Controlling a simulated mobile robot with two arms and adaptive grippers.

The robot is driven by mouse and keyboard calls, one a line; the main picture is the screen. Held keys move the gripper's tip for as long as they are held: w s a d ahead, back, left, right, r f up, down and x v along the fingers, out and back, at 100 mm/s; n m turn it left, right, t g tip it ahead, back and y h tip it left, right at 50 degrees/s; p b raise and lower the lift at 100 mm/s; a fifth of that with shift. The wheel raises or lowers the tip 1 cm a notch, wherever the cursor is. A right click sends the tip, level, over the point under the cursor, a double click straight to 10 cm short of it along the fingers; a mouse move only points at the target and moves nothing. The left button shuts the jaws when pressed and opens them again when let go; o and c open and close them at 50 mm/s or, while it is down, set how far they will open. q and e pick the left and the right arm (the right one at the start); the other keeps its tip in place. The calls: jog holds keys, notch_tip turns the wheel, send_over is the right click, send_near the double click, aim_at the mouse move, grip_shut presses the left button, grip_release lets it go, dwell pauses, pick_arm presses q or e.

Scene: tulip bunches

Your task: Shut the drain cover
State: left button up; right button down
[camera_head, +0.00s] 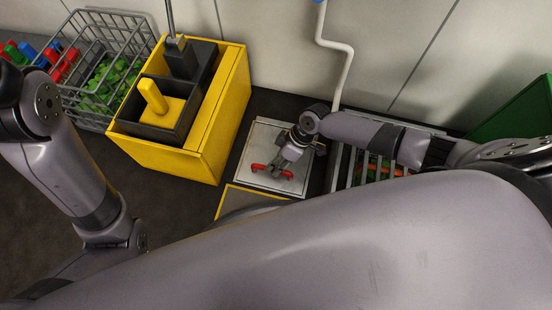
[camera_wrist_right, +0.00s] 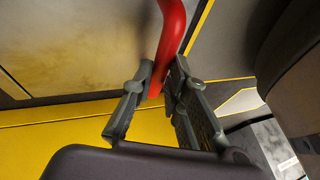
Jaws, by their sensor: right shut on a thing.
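The drain cover (camera_head: 253,150) is a pale grey square plate with a red handle (camera_head: 258,168), right of the yellow box in the head view. My right gripper (camera_head: 278,168) is over the plate at the handle. In the right wrist view the red handle (camera_wrist_right: 172,40) passes between the fingers of my right gripper (camera_wrist_right: 160,95), which is shut on it. I cannot tell whether the plate lies flat or is tilted. My left arm shows at the left, but its gripper is out of view.
A yellow box (camera_head: 232,95) with dark compartments stands left of the plate. A wire basket (camera_head: 75,95) with green contents is further left. A grey barred rack (camera_head: 345,160) with orange items is to the right. A yellow-edged panel (camera_head: 236,201) lies in front. A white pipe (camera_head: 345,70) runs down the wall.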

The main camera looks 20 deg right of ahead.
jog(key=shift+s+a+f, duration=0.2)
jog(key=shift+s+f, duration=0.1)
jog(key=shift+s, duration=0.15)
jog(key=c, duration=1.8)
grip_release()
jog(key=shift+o, duration=1.2)
jog(key=shift+w, duration=0.1)
jog(key=shift+w+r, duration=0.1)
jog(key=shift+d+r, duration=0.15)
jog(key=v, duration=1.1)
jog(key=shift+r, duration=0.25)
